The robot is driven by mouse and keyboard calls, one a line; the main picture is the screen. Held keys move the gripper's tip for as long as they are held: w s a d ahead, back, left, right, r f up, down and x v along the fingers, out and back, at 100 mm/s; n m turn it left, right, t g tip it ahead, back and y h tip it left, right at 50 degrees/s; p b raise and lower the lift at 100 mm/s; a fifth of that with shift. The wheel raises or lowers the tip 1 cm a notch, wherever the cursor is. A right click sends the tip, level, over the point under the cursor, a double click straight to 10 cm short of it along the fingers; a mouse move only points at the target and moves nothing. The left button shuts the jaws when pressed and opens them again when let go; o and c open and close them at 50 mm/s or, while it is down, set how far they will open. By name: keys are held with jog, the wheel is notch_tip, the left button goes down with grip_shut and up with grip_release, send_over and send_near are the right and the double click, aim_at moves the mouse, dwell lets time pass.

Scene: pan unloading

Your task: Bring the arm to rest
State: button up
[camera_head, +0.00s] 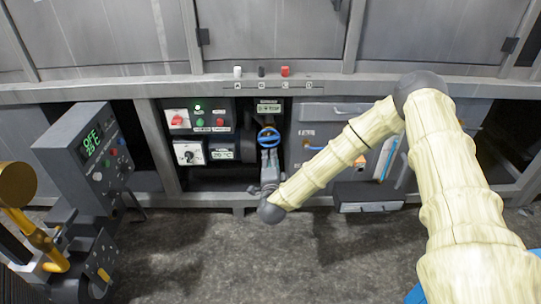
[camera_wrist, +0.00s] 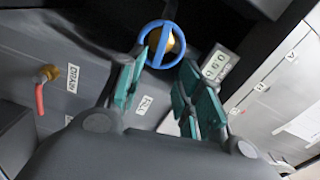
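My arm (camera_head: 440,170) reaches from the lower right to the machine and bends down and left at its elbow. My gripper (camera_head: 269,152) is just below and in front of a blue handwheel (camera_head: 268,136) on the dark centre panel. In the wrist view my gripper (camera_wrist: 163,72) has its teal finger pads spread apart, with nothing seen held between them. The blue handwheel (camera_wrist: 148,36) with its brass hub shows just beyond and between the fingertips. Whether a fingertip touches its rim, I cannot tell.
A control box with a green display (camera_head: 90,143) stands at the left. Panels with switches (camera_head: 200,122) are left of the wheel. A grey drawer unit (camera_head: 330,112) is at its right. A red-handled drain valve (camera_wrist: 42,90) shows in the wrist view. The floor (camera_head: 220,260) in front is clear.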

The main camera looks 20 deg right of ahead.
jog(key=shift+s, duration=0.15)
dwell(0.3)
jog(key=s+a+f+n+g+y, duration=0.35)
jog(key=s+a+f+n, duration=0.2)
jog(key=s+f, duration=0.45)
jog(key=s+a+f+n+g+y, duration=0.35)
jog(key=s+a+f+n, duration=0.2)
jog(key=s+f, duration=0.4)
jog(key=s+d+f+n+g+h, duration=0.1)
jog(key=s+d+f+n+g, duration=0.2)
jog(key=s, duration=0.7)
jog(key=s+d+n+g, duration=0.2)
jog(key=s+d+g, duration=0.2)
jog(key=s, duration=0.7)
jog(key=s+d+f+n+g+h, duration=0.1)
jog(key=s+d+f+n+g, duration=0.2)
jog(key=s, duration=0.7)
notch_tip(320, 180, up, 33)
jog(key=p, duration=3.2)
jog(key=shift+w, duration=0.15)
jog(key=shift+r, duration=0.1)
